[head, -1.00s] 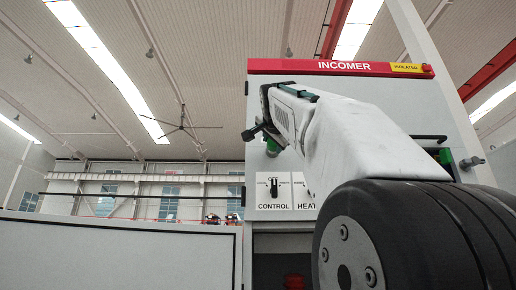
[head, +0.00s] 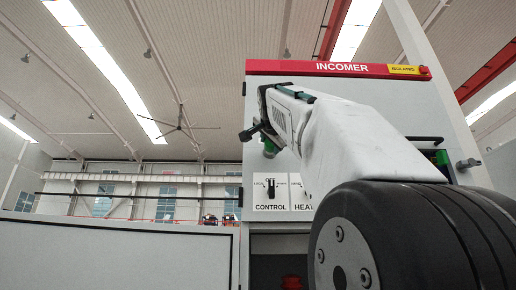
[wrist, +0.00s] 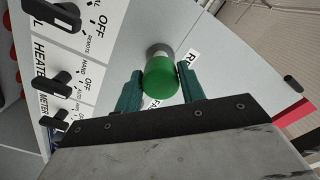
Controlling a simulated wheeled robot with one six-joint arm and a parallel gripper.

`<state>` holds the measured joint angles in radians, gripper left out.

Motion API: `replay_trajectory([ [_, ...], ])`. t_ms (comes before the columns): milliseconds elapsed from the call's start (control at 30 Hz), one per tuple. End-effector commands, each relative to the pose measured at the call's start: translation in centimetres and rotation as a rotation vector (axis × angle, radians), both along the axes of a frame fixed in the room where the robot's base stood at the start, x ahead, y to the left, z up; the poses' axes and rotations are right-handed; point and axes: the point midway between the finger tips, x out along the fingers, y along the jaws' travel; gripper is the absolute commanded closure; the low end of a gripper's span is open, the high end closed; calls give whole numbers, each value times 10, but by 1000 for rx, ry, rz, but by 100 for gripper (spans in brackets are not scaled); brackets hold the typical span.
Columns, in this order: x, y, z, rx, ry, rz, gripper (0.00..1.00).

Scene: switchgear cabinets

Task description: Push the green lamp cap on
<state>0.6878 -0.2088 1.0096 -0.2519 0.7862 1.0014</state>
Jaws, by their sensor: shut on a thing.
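The green lamp cap (wrist: 160,78) is a round, dark green cap held between the two green fingers of my gripper (wrist: 161,88) in the wrist view. My gripper is shut on it. Directly behind the cap, a pale lamp base with a grey ring (wrist: 158,50) stands on the cabinet panel. The cap hides part of the base, so I cannot tell whether it is fully seated. In the head view the green cap (head: 270,148) shows only partly under my gripper at the cabinet's left side.
The grey INCOMER cabinet (head: 440,100) has a red header strip (head: 345,68). Black rotary switches stick out of the panel beside the gripper, including the heater switch (wrist: 50,84) and one above it (wrist: 52,14). A black handle (wrist: 293,84) is at the wrist view's right.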

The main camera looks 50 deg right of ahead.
Motion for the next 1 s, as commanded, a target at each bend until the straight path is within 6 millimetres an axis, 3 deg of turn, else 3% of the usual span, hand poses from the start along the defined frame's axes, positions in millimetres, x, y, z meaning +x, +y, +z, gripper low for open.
replay_trajectory([
  [1000,16,-19,0,1,0,-1,82],
])
